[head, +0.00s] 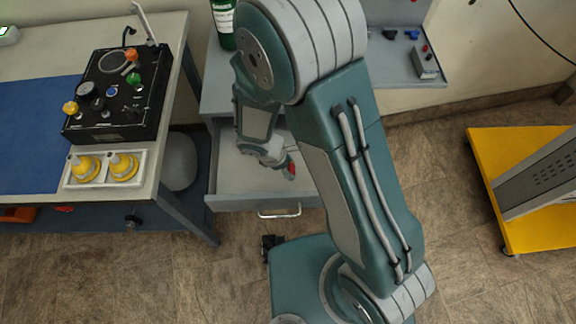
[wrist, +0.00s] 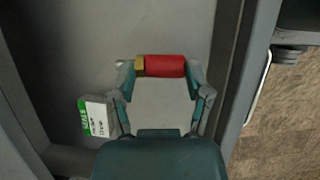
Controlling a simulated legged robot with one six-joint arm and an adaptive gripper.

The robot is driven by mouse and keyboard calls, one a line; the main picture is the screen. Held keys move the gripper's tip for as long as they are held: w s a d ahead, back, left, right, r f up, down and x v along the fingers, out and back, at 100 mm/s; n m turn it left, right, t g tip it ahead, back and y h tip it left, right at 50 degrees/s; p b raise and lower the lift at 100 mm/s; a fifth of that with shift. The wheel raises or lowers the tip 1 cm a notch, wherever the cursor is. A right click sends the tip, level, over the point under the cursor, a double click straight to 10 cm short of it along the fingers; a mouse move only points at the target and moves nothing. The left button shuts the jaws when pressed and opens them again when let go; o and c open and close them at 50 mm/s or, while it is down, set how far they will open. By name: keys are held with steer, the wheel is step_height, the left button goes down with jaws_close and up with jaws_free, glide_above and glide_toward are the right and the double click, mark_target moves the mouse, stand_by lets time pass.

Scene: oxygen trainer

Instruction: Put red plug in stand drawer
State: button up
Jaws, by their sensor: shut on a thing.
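My gripper (wrist: 163,75) is shut on the red plug (wrist: 165,66), which lies crosswise between the two fingers. The plug has a brass-coloured end on its left in the wrist view. In the head view a bit of the red plug (head: 291,169) shows at the fingertips, over the open stand drawer (head: 235,180). The drawer is pulled out and its grey floor and walls also show in the wrist view (wrist: 75,40). The plug is over the drawer's inside; I cannot tell whether it touches the floor. My arm hides the drawer's right part in the head view.
A small box with a green and white label (wrist: 95,117) lies in the drawer. The drawer's handle (head: 279,213) is at its front. A workbench (head: 180,75) with a black control panel (head: 118,92) stands at left. A yellow cart (head: 490,160) stands at right.

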steer(key=shift+w+a+f, duration=0.25)
steer(key=shift+w+f, duration=0.7)
steer(key=shift+f, duration=0.25)
steer(key=shift+w+a+f, duration=0.2)
steer(key=f, duration=0.3)
steer(key=shift+w+a, duration=0.1)
steer(key=shift+w, duration=0.15)
steer(key=shift+d+f, duration=0.3)
steer(key=shift+d, duration=0.05)
steer(key=shift+a+f, duration=0.1)
steer(key=shift+a, duration=0.05)
steer(key=o, duration=1.3)
steer(key=shift+a, duration=0.15)
